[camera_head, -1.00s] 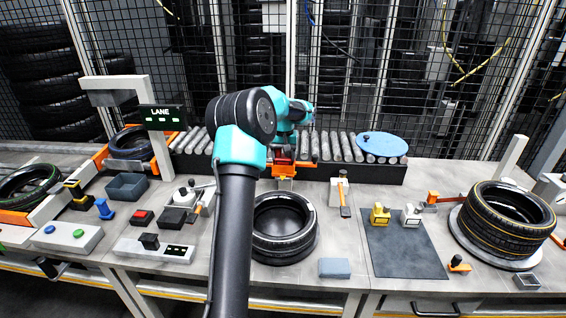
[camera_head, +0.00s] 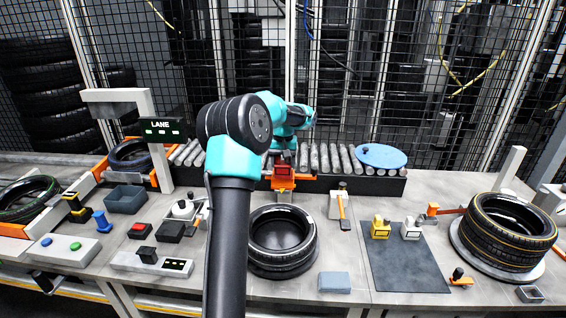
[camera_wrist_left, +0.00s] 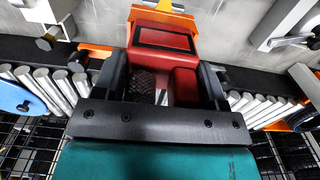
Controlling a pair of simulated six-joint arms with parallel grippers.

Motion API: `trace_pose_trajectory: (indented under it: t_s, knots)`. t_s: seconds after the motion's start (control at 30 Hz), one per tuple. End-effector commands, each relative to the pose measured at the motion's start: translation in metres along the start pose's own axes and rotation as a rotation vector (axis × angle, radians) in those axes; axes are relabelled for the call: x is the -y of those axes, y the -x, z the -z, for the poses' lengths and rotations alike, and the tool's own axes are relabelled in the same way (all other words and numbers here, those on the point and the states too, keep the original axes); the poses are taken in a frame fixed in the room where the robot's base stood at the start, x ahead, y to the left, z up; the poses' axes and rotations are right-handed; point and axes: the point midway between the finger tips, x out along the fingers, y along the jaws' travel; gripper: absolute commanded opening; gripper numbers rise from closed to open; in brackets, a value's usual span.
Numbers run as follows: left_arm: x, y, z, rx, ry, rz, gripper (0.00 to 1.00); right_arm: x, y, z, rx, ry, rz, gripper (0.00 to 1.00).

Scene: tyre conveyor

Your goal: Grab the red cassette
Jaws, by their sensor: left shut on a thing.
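An orange holder (camera_wrist_left: 160,13) shows right beyond the cassette. In the head view my left gripper (camera_head: 283,163) is at the front edge of the roller conveyor, just above the orange holder (camera_head: 283,183). The cassette is mostly hidden there by my arm and hand. My right gripper is in neither view.
The roller conveyor (camera_head: 333,159) runs along the back, with a blue disc (camera_head: 381,156) on it. A tyre (camera_head: 262,260) lies in front of the holder. Another tyre (camera_head: 500,240) sits at right. A grey mat (camera_head: 408,270) and small boxes lie between. The LANE post stands at left.

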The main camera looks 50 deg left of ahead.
Motion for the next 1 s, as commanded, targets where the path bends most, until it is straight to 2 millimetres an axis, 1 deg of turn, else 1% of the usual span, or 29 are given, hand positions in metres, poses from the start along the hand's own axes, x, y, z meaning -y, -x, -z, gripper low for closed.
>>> trace_pose_trajectory:
  t_s: [0.17, 0.5, 0.6, 0.7, 0.8, 1.0]
  knots:
    - [-0.003, 0.004, -0.025, -0.001, -0.002, -0.001, 0.38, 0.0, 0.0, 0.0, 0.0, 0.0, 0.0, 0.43]
    - [-0.011, 0.01, -0.094, -0.001, -0.002, -0.001, 0.38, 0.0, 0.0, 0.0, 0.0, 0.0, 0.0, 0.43]
    - [-0.013, 0.011, -0.112, -0.001, -0.002, -0.001, 0.38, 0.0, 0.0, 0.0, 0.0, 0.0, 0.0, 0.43]
    - [-0.014, 0.013, -0.126, -0.001, -0.001, 0.0, 0.38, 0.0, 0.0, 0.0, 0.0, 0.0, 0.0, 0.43]
    - [-0.016, 0.013, -0.135, -0.002, -0.002, 0.0, 0.38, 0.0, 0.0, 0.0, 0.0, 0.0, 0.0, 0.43]
    - [-0.016, 0.013, -0.141, -0.001, 0.0, 0.0, 0.38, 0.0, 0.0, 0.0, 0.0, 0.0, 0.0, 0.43]
